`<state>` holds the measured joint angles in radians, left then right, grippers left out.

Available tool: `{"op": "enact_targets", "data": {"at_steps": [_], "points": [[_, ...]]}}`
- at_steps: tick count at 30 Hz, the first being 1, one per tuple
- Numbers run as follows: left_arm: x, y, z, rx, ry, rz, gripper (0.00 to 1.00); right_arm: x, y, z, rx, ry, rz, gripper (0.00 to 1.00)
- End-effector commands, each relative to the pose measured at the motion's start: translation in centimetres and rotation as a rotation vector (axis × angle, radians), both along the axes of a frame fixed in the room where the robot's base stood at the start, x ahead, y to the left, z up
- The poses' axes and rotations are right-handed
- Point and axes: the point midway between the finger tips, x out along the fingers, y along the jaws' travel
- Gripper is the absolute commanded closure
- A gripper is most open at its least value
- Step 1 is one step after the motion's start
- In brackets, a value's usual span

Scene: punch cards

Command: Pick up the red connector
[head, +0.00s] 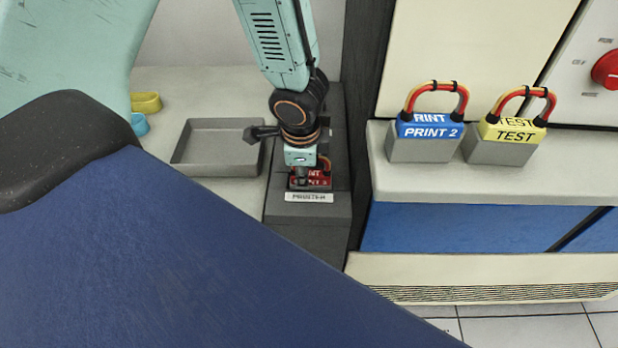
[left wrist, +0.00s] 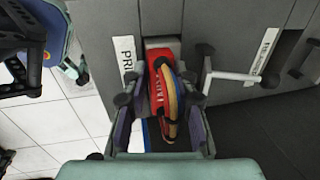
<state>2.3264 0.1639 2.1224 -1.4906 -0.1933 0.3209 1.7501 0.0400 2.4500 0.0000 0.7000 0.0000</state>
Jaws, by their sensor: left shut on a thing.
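The red connector (head: 318,180) has a red block with white print and an orange-red looped cable on top. It sits at the dark grey unit, just behind a white label strip (head: 309,198). My left gripper (head: 303,172) comes down over it from above and hides part of it. In the left wrist view the connector (left wrist: 162,88) is between the two fingers of my left gripper (left wrist: 160,98), which is shut on it. I cannot tell whether it is still seated in its socket. My right gripper is not in view.
A grey empty tray (head: 215,170) lies left of the connector. A blue connector (head: 425,140) and a yellow connector (head: 508,143) stand on a ledge to the right. A yellow piece (head: 146,102) and a light-blue piece (head: 139,124) lie at the left. A dark panel (head: 357,110) rises beside the unit.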

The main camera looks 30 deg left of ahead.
Motion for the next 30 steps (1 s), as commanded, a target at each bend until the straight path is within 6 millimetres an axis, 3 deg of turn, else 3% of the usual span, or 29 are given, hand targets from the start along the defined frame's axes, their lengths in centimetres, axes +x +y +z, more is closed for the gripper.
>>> {"op": "enact_targets", "data": {"at_steps": [7, 21, 30], "points": [[0.1, 0.0, 0.8, -0.001, -0.003, -0.002, 1.00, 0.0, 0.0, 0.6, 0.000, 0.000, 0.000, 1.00], [0.2, 0.0, 8.0, 0.000, -0.005, -0.001, 1.00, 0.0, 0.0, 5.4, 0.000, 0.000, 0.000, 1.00], [0.1, 0.0, 10.0, -0.001, -0.002, 0.000, 1.00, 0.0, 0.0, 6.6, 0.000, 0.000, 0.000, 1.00]]}}
